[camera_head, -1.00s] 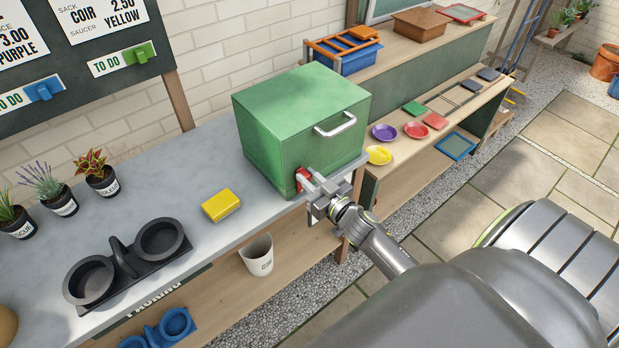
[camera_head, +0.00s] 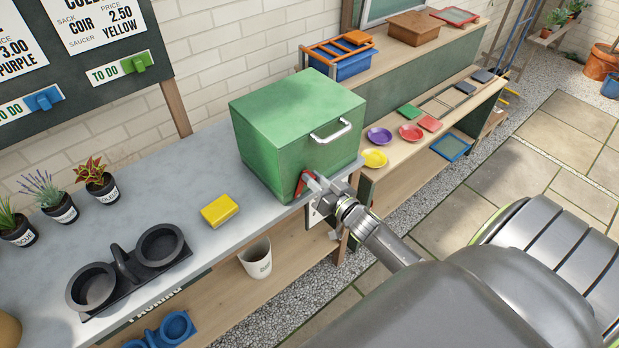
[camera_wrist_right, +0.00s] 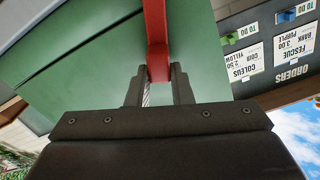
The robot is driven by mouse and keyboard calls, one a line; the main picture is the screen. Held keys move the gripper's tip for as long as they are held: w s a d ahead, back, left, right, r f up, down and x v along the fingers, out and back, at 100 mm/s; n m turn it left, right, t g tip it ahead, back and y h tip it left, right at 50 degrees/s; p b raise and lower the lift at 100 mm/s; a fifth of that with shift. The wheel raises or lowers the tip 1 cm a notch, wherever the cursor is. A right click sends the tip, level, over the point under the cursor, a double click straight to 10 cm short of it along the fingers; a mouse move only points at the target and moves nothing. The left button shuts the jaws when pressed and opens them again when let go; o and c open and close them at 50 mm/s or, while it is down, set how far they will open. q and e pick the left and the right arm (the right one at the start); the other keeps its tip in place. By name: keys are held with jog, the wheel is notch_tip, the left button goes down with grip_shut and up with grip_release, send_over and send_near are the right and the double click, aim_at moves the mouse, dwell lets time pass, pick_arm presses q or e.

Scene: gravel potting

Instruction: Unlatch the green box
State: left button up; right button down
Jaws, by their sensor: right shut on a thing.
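The green box (camera_head: 293,125) stands at the right end of the grey bench, with its lid down and a metal handle (camera_head: 331,131) on its front. A red latch (camera_head: 301,184) sits low on the front face and looks tilted. My right gripper (camera_head: 312,181) is at the latch. In the right wrist view the red latch (camera_wrist_right: 155,40) runs between the two dark fingers (camera_wrist_right: 159,88), which are shut on it. The fingers hide part of the latch. My left gripper is not in view.
A yellow block (camera_head: 220,210) and a dark two-cup holder (camera_head: 130,268) are on the grey bench left of the box. Potted plants (camera_head: 97,180) stand at the back left. Coloured saucers (camera_head: 380,136) lie on the shelf at right.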

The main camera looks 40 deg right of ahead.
jog(key=d+m, duration=0.1)
jog(key=d+f+m+p, duration=0.1)
jog(key=m, duration=0.1)
jog(key=shift+w, duration=0.1)
jog(key=d+f+m+b, duration=0.1)
jog(key=d+f+m, duration=0.2)
jog(key=f+m, duration=0.3)
jog(key=shift+d+m+b, duration=0.2)
jog(key=shift+m+b, duration=0.15)
jog(key=shift+m, duration=1.35)
jog(key=shift+w, duration=0.1)
jog(key=c, duration=1.3)
grip_release()
